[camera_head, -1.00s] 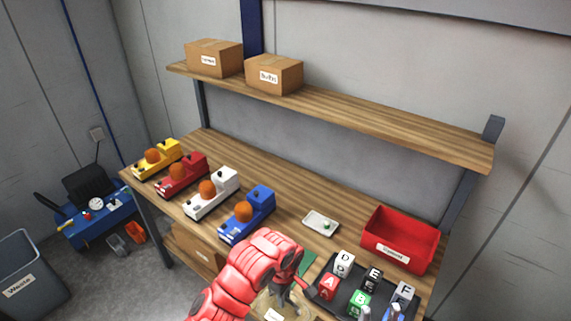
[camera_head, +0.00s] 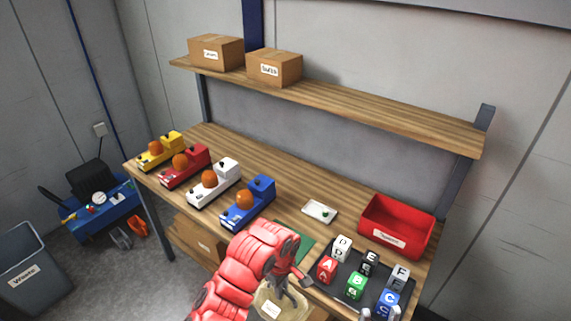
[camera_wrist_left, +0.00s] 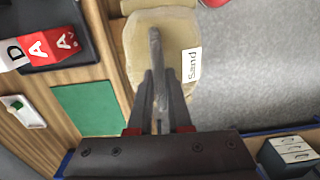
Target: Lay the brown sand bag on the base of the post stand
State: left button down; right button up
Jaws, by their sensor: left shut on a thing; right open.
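The tan-brown sand bag (camera_head: 268,306), labelled "Sand", shows at the bottom of the head view, beside the table's front edge and partly cut off. In the left wrist view, the bag (camera_wrist_left: 135,60) is beyond the fingers, with grey floor to its right. My left gripper (camera_head: 285,284) is shut on the bag's raised grey strip. It also shows in the left wrist view (camera_wrist_left: 160,112). The grey tips of my right gripper (camera_head: 380,314) show at the bottom edge, apart, near the black tray. I see no post stand in these views.
Open floor (camera_wrist_left: 250,60) lies beside the bag. A grey waste bin (camera_head: 32,275) stands far left.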

pick_arm(q)
jog(key=shift+w+a+r+b, duration=0.15)
jog(key=shift+w+b, duration=0.1)
jog(key=shift+w, duration=0.15)
jog(key=shift+w+a+r+b, duration=0.1)
jog(key=shift+w+a+b, duration=0.1)
jog(key=shift+w, duration=0.2)
jog(key=w+a+r+m+b, duration=0.2)
jog(key=w+a+m+b, duration=0.1)
jog(key=w+a+b, duration=0.5)
jog(key=w+a+r+m+b, duration=0.2)
jog(key=a+m+b, duration=0.5)
jog(key=b, duration=0.1)
jog(key=shift+w+r+b, duration=0.2)
jog(key=shift+b, duration=0.15)
